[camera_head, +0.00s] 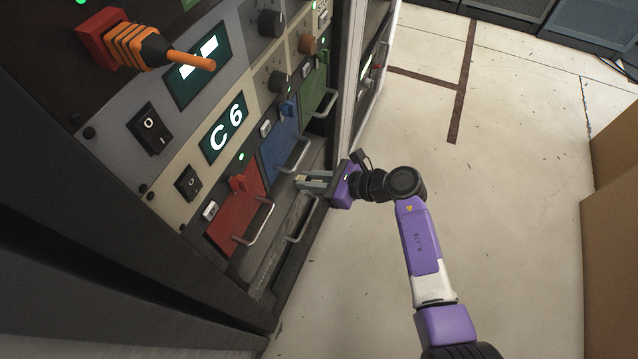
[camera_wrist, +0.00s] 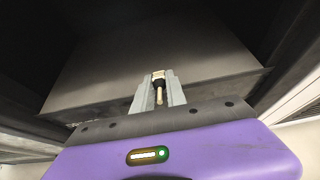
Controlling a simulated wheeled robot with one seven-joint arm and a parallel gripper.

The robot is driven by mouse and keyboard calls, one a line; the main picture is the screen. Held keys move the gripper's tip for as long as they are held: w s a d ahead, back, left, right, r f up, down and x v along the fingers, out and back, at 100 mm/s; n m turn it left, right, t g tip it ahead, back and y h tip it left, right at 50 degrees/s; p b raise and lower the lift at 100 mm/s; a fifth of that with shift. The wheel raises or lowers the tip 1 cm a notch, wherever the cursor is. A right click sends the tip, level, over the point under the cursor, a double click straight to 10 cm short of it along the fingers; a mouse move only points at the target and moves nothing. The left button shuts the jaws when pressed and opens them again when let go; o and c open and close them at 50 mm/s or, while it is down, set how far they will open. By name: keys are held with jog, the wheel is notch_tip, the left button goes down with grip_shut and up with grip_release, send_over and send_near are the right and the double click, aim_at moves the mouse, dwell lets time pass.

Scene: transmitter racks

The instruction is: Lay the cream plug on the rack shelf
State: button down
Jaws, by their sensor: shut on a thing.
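My gripper (camera_head: 308,183) is shut on the cream plug (camera_head: 301,179), at the front of the rack below the coloured modules. In the wrist view, my gripper (camera_wrist: 157,80) has the plug (camera_wrist: 158,76) between its two grey fingers; a cream part, a dark band and a brass-coloured pin show. Behind the fingertips lies a flat grey rack shelf (camera_wrist: 100,70) with a dark front edge. In the head view, the shelf (camera_head: 290,213) shows as a grey strip low on the rack. Whether the plug touches the shelf I cannot tell.
Red (camera_head: 232,212), blue (camera_head: 279,148) and green (camera_head: 313,92) modules with bar handles sit just above. A "C6" display (camera_head: 224,127) is lit. Open floor (camera_head: 500,200) lies to the right, with cardboard boxes (camera_head: 612,230) beyond.

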aim_at(292, 182)
jog(key=shift+w+a+f+b, duration=0.1)
jog(key=shift+w+a+b, duration=0.25)
jog(key=shift+a, duration=0.45)
jog(key=shift+w+a+f+b, duration=0.15)
jog(key=shift+w+a+b, duration=0.15)
jog(key=shift+a, duration=0.55)
jog(key=shift+w+a+f+b, duration=0.1)
jog(key=shift+w+a+b, duration=0.2)
jog(key=shift+a, duration=0.5)
jog(key=c, duration=1.3)
grip_release()
jog(key=shift+s+d, duration=0.1)
jog(key=p+v, duration=0.2)
jog(key=v, duration=0.5)
jog(key=shift+d+r, duration=0.1)
jog(key=shift+d, duration=0.2)
jog(key=shift+s, duration=0.15)
